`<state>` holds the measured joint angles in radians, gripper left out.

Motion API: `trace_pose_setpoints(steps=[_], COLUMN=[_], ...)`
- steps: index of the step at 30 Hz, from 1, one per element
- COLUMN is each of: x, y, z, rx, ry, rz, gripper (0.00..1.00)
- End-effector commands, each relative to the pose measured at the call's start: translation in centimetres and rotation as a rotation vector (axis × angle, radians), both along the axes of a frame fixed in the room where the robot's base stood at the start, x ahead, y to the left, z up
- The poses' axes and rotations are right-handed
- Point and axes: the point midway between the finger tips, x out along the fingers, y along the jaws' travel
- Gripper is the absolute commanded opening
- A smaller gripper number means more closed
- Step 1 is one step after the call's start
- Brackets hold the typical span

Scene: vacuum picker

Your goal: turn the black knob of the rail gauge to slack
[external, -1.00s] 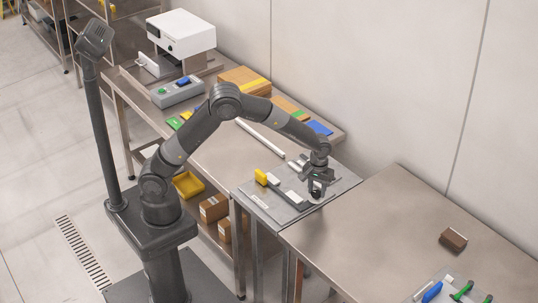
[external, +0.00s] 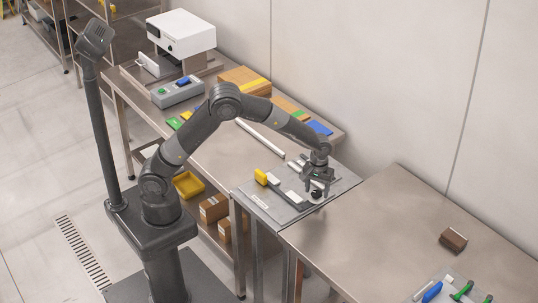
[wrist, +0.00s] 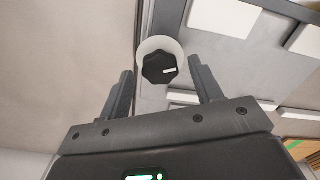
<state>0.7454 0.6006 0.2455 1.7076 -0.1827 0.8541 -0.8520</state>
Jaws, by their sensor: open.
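The black knob (wrist: 158,68) shows in the wrist view as a lobed knob with a short white mark on its right side. It sits on a round white dial (wrist: 158,46) of the rail gauge. My gripper (wrist: 162,75) is open, with one finger on each side of the knob and a gap on both sides. In the external view my gripper (external: 317,187) points down over the right end of the gauge plate (external: 281,216), above the knob (external: 316,194). Any scale lettering on the dial is not readable.
A yellow handle (external: 261,177) and white blocks (external: 294,197) stand on the plate left of my gripper. The wall runs behind.

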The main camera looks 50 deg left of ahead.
Motion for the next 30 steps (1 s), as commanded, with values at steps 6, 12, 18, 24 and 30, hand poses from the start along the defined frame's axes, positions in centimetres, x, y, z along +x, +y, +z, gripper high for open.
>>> trace_pose_setpoints(steps=[6,12,18,24,30], x=[0.0,0.0,0.0,0.0,0.0], y=[0.0,-0.1,0.0,0.0,0.0], z=[0.4,3.4,7.5,10.1,10.8], rx=[0.0,-0.002,-0.002,-0.001,0.0], ry=[0.0,-0.002,-0.002,0.0,0.0], rz=[-0.001,-0.001,0.0,0.0,0.0], gripper=[0.59,0.59,0.59,0.59,0.59])
